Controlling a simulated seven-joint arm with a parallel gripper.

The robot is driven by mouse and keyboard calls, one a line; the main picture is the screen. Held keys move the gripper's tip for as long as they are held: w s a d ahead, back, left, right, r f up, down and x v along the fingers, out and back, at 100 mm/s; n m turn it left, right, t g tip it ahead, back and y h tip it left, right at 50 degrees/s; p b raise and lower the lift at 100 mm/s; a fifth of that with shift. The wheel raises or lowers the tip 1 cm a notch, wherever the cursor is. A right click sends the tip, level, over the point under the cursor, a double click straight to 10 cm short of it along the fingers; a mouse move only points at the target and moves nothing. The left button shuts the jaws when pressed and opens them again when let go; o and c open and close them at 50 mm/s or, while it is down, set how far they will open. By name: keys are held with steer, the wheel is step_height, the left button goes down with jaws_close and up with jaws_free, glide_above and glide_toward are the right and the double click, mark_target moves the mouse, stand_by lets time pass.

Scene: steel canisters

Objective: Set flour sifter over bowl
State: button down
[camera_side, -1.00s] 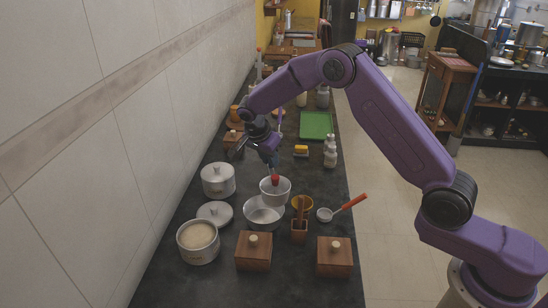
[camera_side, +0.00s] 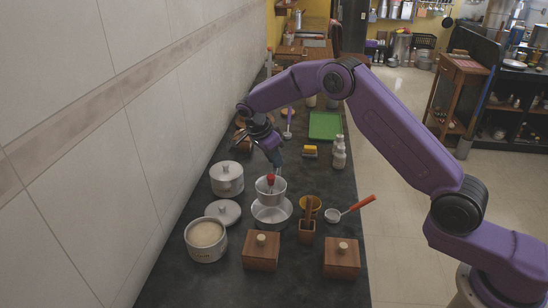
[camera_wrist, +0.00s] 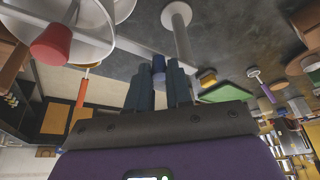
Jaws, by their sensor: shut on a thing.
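The flour sifter (camera_side: 265,198) is a small steel cup with a red knob (camera_side: 270,178). In the side view it is upright and overlaps the back of the wide steel bowl (camera_side: 286,219) on the dark counter. I cannot tell whether it touches the bowl. My gripper (camera_side: 276,164) is just above and behind the sifter, shut on it. In the wrist view my fingers (camera_wrist: 158,82) are closed around a small blue part, and the red knob (camera_wrist: 51,45) shows at upper left. The grip on the sifter is partly hidden.
A lidded pot (camera_side: 227,180), a loose lid (camera_side: 224,212) and a filled canister (camera_side: 206,240) stand left of the bowl. Wooden boxes (camera_side: 261,252) (camera_side: 342,259) are in front.

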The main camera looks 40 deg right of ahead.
steer(key=c, duration=1)
jaws_free()
steer(key=shift+c, duration=0.2)
steer(key=v, duration=1.7)
steer(key=shift+a+r, duration=0.15)
